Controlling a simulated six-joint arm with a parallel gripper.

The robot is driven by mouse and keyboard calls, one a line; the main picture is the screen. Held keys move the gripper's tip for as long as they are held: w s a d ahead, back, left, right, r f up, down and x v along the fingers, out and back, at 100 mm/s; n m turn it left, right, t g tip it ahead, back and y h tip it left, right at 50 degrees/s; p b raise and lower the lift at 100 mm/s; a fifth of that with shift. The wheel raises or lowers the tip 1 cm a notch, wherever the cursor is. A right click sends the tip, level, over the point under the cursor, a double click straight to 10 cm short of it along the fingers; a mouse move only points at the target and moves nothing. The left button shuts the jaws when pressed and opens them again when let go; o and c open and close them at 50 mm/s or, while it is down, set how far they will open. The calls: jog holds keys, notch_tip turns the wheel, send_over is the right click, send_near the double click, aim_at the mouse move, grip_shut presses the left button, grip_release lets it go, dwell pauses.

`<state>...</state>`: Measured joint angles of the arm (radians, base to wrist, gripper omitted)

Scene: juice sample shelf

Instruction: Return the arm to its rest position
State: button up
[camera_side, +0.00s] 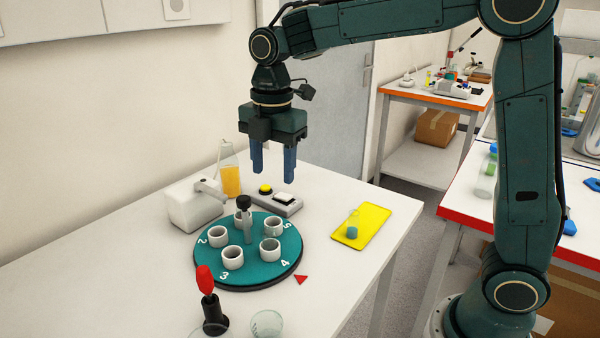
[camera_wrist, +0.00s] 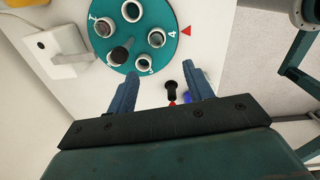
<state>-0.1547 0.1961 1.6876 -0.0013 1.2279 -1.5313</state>
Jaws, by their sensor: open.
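In the side view my gripper (camera_side: 273,177) hangs with its blue fingers pointing down, above the back of the white table. The fingers are apart with nothing between them. The wrist view also shows my gripper (camera_wrist: 160,80) open and empty. Below it and slightly to the left is a teal round turntable (camera_side: 253,270) with numbered places and several white cups. The turntable also shows at the top of the wrist view (camera_wrist: 136,34).
A white device (camera_side: 193,207) and an orange-filled bottle (camera_side: 230,180) stand behind the turntable. A button box (camera_side: 276,201) sits below my gripper. A red-topped black tool (camera_side: 206,290) stands in front. The air around my gripper is clear.

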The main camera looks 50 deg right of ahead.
jog(key=s+d+m+t, duration=0.2)
jog(key=s+d+m, duration=0.1)
jog(key=s+m, duration=0.6)
jog(key=s+d+m+t, duration=0.3)
jog(key=s+m, duration=0.7)
jog(key=s, duration=0.4)
jog(key=shift+d, duration=0.2)
